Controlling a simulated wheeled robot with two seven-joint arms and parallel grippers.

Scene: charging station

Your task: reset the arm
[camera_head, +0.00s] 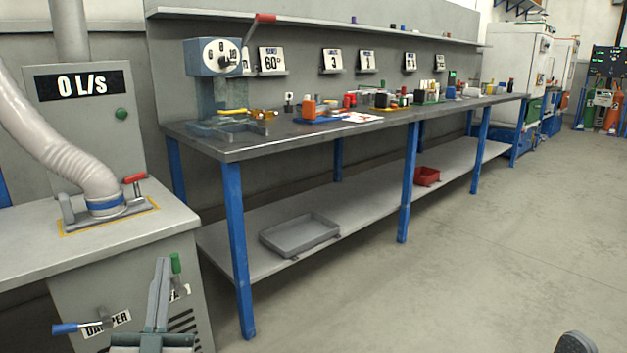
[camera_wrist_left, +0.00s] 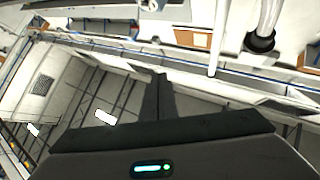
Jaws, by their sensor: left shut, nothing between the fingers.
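My left gripper (camera_head: 161,264) is at the lower left of the head view, in front of the grey cabinet. Its two fingers point up and lie together with nothing between them. In the left wrist view the closed fingers (camera_wrist_left: 160,78) stand up in the middle, with no object at their tips. A dark rounded piece shows at the bottom right edge of the head view; I cannot tell which part it is. My right gripper's fingers do not show.
A grey cabinet (camera_head: 60,240) with a hose (camera_head: 50,140) and a red-handled clamp (camera_head: 134,180) stands left. Green and blue handles show near my gripper. A long workbench (camera_head: 240,147) with blue legs holds several small items; a grey tray (camera_head: 300,234) lies on its shelf. Right floor is clear.

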